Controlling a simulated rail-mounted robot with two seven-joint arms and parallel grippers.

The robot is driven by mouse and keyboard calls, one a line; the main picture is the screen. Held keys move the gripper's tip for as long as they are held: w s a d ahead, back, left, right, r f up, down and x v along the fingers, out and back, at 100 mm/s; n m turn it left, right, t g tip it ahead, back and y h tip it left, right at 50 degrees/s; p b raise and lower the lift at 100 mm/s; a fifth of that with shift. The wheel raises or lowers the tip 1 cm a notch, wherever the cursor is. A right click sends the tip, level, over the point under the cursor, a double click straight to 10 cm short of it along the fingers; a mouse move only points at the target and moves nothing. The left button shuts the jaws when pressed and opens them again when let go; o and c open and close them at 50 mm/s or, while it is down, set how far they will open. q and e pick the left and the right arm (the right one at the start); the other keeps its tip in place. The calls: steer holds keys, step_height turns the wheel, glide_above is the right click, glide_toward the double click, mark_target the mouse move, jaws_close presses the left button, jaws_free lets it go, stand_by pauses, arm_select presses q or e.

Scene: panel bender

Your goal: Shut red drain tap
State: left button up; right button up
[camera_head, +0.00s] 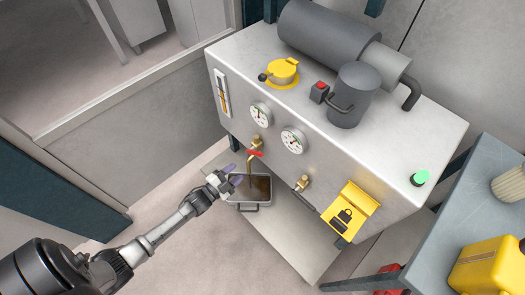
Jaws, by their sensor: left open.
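The drain tap is a brass fitting with a red handle (254,153) low on the front of the grey unit. The handle lies roughly crosswise in the view. A brass spout points down from it, and a thin brownish line runs below toward a metal pan (265,206) holding brown liquid. My left gripper (234,176) is open and empty, below and left of the red handle and apart from it. It hangs over the pan's left edge and hides part of that rim. My right gripper is not in view.
A second brass tap (304,182) with a dark handle and a yellow padlock-marked box (350,208) are right on the same front. Two gauges (261,114) sit above the red tap. A blue-grey table (450,215) stands at the right. Floor left of the pan is clear.

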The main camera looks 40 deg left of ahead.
mark_target(257, 155)
arm_select(q)
steer(key=w+b, duration=0.1)
steer(key=w, duration=0.3)
steer(key=w+d+b, duration=0.1)
steer(key=w, duration=0.3)
steer(key=w+b, duration=0.1)
steer(key=w, duration=0.3)
steer(key=shift+w+d+b, duration=0.2)
steer(key=shift+d+b, duration=0.15)
steer(key=shift+b, duration=0.05)
steer(key=shift+w+d, duration=0.1)
steer(key=shift+w, duration=0.65)
steer(key=c, duration=0.7)
jaws_close()
